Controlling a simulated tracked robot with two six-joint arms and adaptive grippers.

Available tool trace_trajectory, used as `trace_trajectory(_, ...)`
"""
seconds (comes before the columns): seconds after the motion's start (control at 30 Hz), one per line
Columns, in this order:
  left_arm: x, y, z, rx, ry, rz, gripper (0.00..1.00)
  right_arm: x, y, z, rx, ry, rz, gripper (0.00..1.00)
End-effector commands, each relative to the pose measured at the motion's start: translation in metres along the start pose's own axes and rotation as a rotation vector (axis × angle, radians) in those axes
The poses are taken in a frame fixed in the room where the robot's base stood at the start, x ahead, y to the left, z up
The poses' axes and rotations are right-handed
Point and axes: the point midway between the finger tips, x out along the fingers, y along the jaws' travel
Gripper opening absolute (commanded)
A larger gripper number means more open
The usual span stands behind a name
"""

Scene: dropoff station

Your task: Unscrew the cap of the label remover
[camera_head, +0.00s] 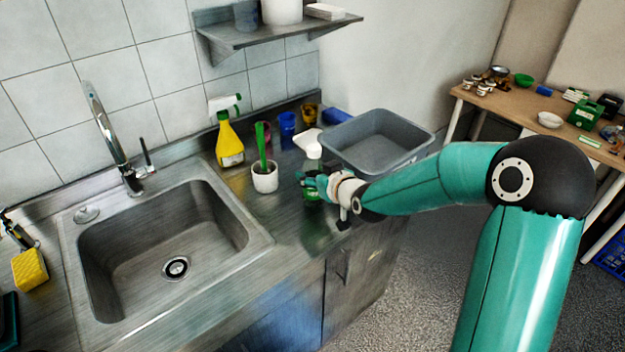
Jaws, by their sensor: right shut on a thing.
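My right gripper (312,181) is at the right end of the steel counter, its arm coming in from the right. It is shut on a small bottle that looks like the label remover (313,164). The part above the fingers looks pale green, and dark green shows below them. The fingers hide the middle of the bottle. I cannot make out its cap clearly, nor tell whether its base touches the counter. My left gripper is not in view.
A white cup (265,182) with a green brush stands left of the gripper. A yellow spray bottle (230,145), a blue cup (287,122) and a grey tub (365,140) stand behind. The sink (165,245) is at left. The counter's front edge is close by.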

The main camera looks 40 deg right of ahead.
Motion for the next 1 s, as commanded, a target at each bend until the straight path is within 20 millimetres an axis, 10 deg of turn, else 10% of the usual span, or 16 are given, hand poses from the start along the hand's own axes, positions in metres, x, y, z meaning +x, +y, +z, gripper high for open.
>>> trace_trajectory(0.37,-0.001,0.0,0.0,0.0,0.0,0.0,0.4,-0.037,0.0,-0.091,0.0,0.013,0.002,0.12)
trace_trajectory(0.6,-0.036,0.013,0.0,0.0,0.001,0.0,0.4,-0.061,-0.001,-0.149,0.001,0.005,-0.001,0.12)
trace_trajectory(1.0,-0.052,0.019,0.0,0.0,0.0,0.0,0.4,-0.07,-0.001,-0.169,0.0,0.003,-0.002,0.12)
